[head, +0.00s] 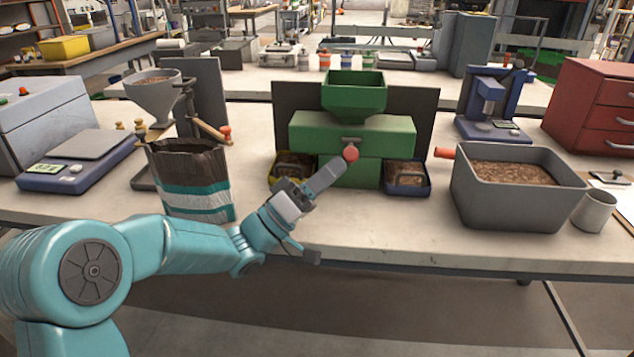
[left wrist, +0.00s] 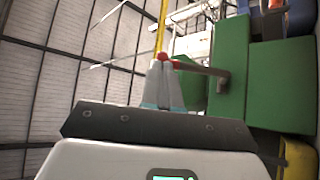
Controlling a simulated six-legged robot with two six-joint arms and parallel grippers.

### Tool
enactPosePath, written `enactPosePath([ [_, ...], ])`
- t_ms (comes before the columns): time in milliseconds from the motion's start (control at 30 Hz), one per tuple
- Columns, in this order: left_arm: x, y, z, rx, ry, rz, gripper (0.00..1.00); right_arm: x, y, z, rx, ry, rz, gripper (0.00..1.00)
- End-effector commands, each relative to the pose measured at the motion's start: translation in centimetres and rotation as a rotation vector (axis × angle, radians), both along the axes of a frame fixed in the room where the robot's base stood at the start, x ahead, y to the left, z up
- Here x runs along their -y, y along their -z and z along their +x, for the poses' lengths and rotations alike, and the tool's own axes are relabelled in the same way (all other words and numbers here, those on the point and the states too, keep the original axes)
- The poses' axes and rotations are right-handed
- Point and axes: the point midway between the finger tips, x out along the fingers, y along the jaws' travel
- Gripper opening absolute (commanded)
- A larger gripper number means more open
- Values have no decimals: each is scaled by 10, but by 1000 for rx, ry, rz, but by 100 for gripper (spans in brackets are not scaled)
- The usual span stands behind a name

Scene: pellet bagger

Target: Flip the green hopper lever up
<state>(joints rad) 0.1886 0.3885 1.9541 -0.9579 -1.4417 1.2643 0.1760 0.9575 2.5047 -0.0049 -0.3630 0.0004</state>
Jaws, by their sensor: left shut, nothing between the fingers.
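The green hopper machine (head: 352,130) stands upright on the bench in the head view, and it fills the right of the left wrist view (left wrist: 232,75). Its lever has a grey arm (left wrist: 198,70) and a red knob (head: 350,154) on the front face. The red knob (left wrist: 163,58) also shows just past my fingertips in the left wrist view. My left gripper (head: 328,173) is shut and empty, with its tips at or just below the knob. I cannot tell whether they touch it. My right gripper is not in view.
Two small bins (head: 407,180) of brown pellets flank the machine's base. A grey pellet tub (head: 510,205) stands to the right. The bench front (head: 390,235) is clear.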

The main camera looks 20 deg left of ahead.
Motion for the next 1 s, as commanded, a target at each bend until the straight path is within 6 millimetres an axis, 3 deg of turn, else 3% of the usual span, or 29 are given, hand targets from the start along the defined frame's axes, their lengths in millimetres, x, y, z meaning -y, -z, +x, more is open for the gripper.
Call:
enactPosePath([
  [367, 1, -1, 1, -2, 0, 1, 0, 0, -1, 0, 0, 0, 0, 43],
  [567, 1, -10, 1, -36, 0, -9, 0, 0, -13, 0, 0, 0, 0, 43],
  [767, 0, -33, 3, -140, 0, -39, 0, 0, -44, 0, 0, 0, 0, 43],
  [1000, -3, -67, 14, -345, -1, -97, 0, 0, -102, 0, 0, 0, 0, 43],
])
